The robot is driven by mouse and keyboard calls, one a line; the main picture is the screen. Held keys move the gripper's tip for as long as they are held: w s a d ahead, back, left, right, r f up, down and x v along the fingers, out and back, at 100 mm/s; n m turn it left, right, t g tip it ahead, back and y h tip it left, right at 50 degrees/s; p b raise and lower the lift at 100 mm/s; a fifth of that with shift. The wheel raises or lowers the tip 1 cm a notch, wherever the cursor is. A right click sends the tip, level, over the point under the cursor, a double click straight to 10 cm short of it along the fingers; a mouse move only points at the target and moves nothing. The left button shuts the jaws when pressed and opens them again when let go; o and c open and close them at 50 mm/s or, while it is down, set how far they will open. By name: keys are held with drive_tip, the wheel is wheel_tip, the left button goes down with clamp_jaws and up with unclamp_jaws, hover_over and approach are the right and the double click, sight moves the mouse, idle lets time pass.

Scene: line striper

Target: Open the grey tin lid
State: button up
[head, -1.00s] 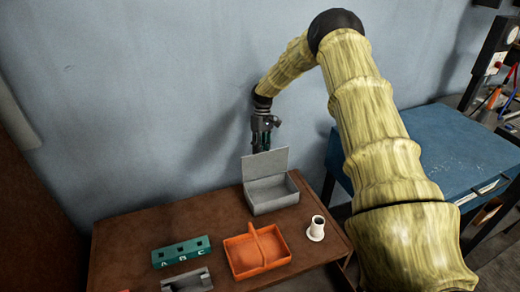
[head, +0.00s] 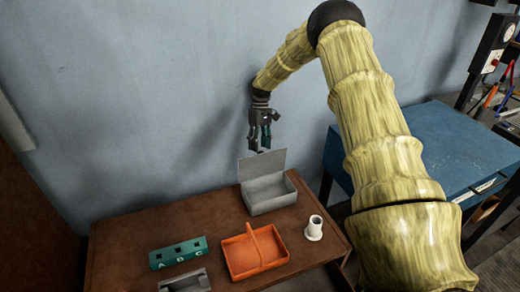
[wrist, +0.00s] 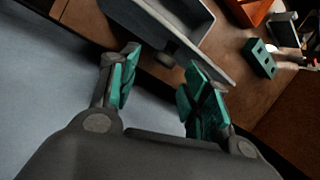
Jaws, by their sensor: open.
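The grey tin (head: 270,196) stands at the back right of the brown table. Its lid (head: 261,165) is raised and stands nearly upright at the tin's back edge. My gripper (head: 259,147) is above and behind the lid, near the wall, with its fingers pointing down. In the wrist view my gripper (wrist: 158,85) shows two teal-padded fingers spread apart with nothing between them. The tin also shows at the top of the wrist view (wrist: 168,18), beyond the fingertips, partly cut off by the frame.
An orange divided tray (head: 236,262) sits in front of the tin, with a white flanged cylinder (head: 314,229) to its right. A green block marked A B C (head: 179,253) and a grey holder (head: 186,281) are at the left. A blue cabinet (head: 445,150) stands right. The table's back left is clear.

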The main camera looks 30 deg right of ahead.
wheel_tip(320, 180, up, 7)
idle(0.3)
drive_tip(key=shift+c, duration=0.2)
